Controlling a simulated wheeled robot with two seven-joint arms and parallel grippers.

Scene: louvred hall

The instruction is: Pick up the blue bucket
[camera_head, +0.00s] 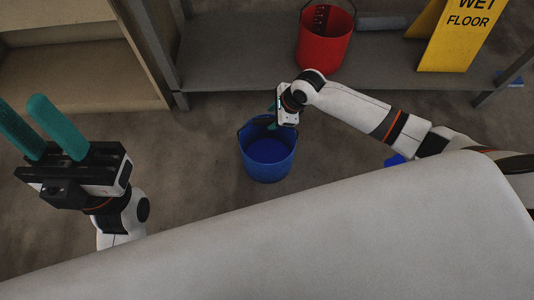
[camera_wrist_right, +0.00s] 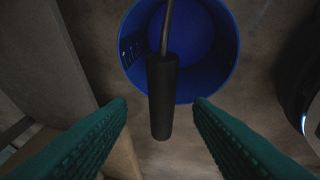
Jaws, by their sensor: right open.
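The blue bucket (camera_head: 267,165) stands upright on the floor near the middle of the head view, and looks empty inside. My right gripper (camera_head: 272,112) is over its far rim, partly hidden by its own wrist. In the right wrist view the bucket (camera_wrist_right: 222,45) is at the top, and its black handle grip (camera_wrist_right: 162,98) lies between the two green fingers (camera_wrist_right: 160,108). The fingers are open, with a gap on both sides of the grip. My left gripper (camera_head: 22,104) is open and empty at the left, away from the bucket.
A grey shelf (camera_head: 240,78) runs behind the bucket, with a red bucket (camera_head: 323,45) and a yellow wet floor sign (camera_head: 450,38) on it. A blue thing (camera_head: 395,160) is partly hidden under my right arm. Floor left of the blue bucket is clear.

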